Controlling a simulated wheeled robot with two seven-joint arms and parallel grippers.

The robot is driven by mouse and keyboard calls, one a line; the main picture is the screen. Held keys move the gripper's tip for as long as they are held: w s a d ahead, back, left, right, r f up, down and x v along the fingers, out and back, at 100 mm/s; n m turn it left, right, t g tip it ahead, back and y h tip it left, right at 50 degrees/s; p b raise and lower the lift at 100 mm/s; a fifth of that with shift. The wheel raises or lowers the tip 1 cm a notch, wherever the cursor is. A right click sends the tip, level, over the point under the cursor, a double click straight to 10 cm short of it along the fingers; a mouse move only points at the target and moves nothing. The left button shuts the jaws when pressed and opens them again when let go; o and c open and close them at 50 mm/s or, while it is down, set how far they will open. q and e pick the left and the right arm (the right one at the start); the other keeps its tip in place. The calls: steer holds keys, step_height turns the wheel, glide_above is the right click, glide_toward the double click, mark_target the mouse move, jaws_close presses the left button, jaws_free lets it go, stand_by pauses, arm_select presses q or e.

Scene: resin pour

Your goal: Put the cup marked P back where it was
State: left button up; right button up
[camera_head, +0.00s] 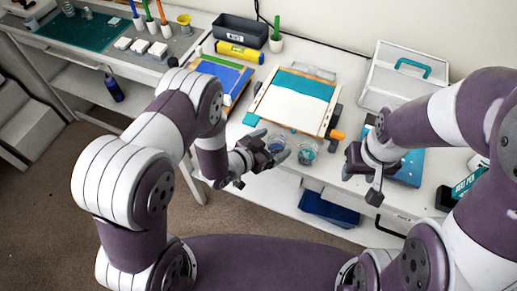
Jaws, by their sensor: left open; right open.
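Two small clear cups stand near the front edge of the white table. One cup (307,154) holds something teal and stands clear of both grippers. The other cup (277,144) is just behind my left gripper's fingers and partly hidden by them. I cannot read a P on either cup. My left gripper (262,168) is open at the table's front edge, close to the left cup; I cannot tell whether it touches it. My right gripper (362,181) is open and apart from the cups, to their right.
A wooden frame with a white and teal panel (293,103) lies behind the cups. A yellow level (240,52), dark bin (240,31) and white case (392,78) stand farther back. A blue mat (410,167) is beside my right gripper. A blue box (328,208) sits below.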

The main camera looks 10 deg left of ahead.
arm_select(q)
steer(key=b+v, duration=0.1)
steer(key=v, duration=0.9)
steer(key=w+a+r+n+g+y, duration=0.2)
steer(key=w+a+n+y, duration=0.1)
steer(key=a+y, duration=0.4)
steer(key=s+a+r+n+g, duration=0.2)
steer(key=s+r+g, duration=0.1)
steer(key=s, duration=0.2)
steer(key=s+a+r+n+g+y, duration=0.1)
steer(key=s+a+r+n+g, duration=0.1)
steer(key=s+r+n+g, duration=0.1)
steer(key=s+r, duration=0.1)
steer(key=s, duration=0.1)
steer(key=shift+s+g+y, duration=0.3)
